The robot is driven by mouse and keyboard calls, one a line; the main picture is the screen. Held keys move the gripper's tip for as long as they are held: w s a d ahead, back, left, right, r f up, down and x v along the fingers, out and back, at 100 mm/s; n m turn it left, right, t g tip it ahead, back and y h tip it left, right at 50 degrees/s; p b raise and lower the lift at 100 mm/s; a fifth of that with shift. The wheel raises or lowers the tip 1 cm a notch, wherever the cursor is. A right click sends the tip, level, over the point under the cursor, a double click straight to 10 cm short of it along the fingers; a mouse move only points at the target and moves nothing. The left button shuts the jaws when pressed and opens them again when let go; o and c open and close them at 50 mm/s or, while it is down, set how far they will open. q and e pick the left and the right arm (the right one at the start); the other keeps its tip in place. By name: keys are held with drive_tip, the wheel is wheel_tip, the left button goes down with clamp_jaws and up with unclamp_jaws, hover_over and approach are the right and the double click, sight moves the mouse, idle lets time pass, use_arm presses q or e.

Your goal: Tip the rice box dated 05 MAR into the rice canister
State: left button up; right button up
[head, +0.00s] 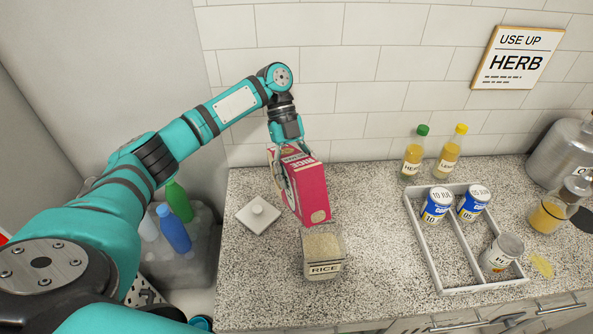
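My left gripper (287,146) is shut on the top of a pink-red rice box (312,196). The box is behind the rice canister (323,268), and its lower end comes close to the canister's back rim. I cannot tell whether the box is tilted or whether it touches the counter. No date can be read on it. The canister is clear, square and open, with a RICE label on its front and rice-coloured grains inside. A white square lid with a knob (258,214) lies on the counter left of the canister. My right gripper is not in view.
A metal canister (563,155) and a jar (551,213) are far right. Counter between canister and tray is clear.

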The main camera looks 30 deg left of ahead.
sight(302, 162)
use_arm(q)
drive_tip(key=shift+s+d+r+t+y, duration=0.2)
drive_tip(key=shift+d+r+t+y, duration=0.1)
drive_tip(key=shift+r+t+y, duration=0.3)
drive_tip(key=shift+s+d+r+t+y, duration=0.15)
drive_tip(key=shift+d+r+t+y, duration=0.2)
drive_tip(key=shift+r+y, duration=0.45)
drive_tip(key=shift+s+d+r+t+y+b, duration=0.1)
drive_tip(key=shift+s+r+t+y+b, duration=0.05)
drive_tip(key=shift+r+t+y+b, duration=0.2)
drive_tip(key=shift+s+d+r+p, duration=0.1)
drive_tip(key=shift+s+p, duration=0.05)
drive_tip(key=shift+p, duration=0.35)
drive_tip(key=shift+r, duration=0.1)
drive_tip(key=shift+s+d+r+t+y+p, duration=0.1)
drive_tip(key=shift+d+r+t+y+p, duration=0.15)
drive_tip(key=shift+r+y+p, duration=0.45)
drive_tip(key=shift+f+h, duration=0.25)
drive_tip(key=shift+r+p, duration=0.1)
drive_tip(key=shift+p, duration=0.25)
idle(1.7)
